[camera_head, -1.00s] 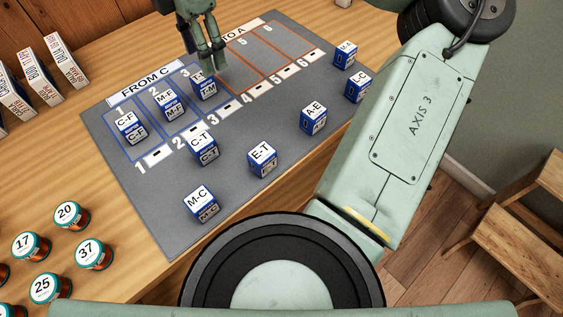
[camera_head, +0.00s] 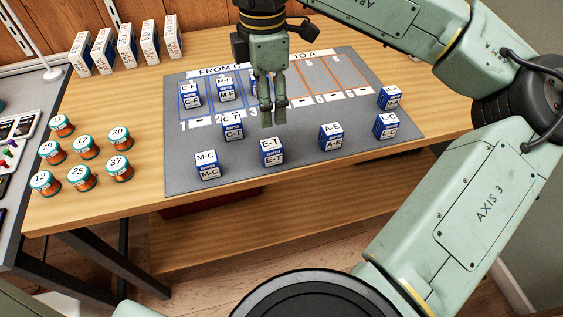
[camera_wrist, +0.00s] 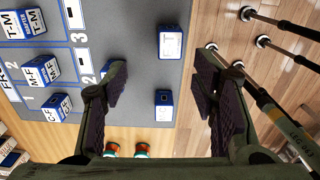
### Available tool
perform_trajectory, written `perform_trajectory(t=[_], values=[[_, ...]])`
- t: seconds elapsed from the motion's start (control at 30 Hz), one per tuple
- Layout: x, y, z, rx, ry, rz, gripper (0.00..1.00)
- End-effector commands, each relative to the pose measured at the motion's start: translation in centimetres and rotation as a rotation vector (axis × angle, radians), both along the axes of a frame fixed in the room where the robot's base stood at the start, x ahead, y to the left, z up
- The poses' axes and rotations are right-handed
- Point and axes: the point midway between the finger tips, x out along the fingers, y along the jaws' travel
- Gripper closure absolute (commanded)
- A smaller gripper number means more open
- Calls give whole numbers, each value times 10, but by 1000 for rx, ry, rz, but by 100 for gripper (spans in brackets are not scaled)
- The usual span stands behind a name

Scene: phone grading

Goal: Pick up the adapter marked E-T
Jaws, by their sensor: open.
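The E-T adapter (camera_head: 271,152) is a small white and blue block standing on the grey mat (camera_head: 350,165), near its front edge. In the wrist view a block (camera_wrist: 173,42) that appears to be E-T lies ahead between the fingers, its label too faint to read. My gripper (camera_head: 272,117) is open and empty, above the mat just behind the E-T adapter in the head view. In the wrist view my gripper (camera_wrist: 162,80) has its fingers wide apart. Neither finger visibly touches E-T.
C-T (camera_head: 232,127) stands left of E-T, M-C (camera_head: 208,166) farther left and A-E (camera_head: 331,136) to the right. C-F (camera_head: 190,96) and M-F (camera_head: 226,90) stand in marked slots. Another block (camera_wrist: 20,24), T-M, is in slot 3. Several round jars (camera_head: 120,168) are off the mat.

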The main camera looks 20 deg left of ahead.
Motion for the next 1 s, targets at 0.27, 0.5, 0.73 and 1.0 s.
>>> perform_trajectory(t=[0.27,0.5,0.73,1.0], values=[[-2,1,-16,0,4,-4,47],[-3,0,-50,0,3,-4,47],[-5,-2,-67,0,4,-5,47],[-8,-5,-103,1,2,-5,47]])
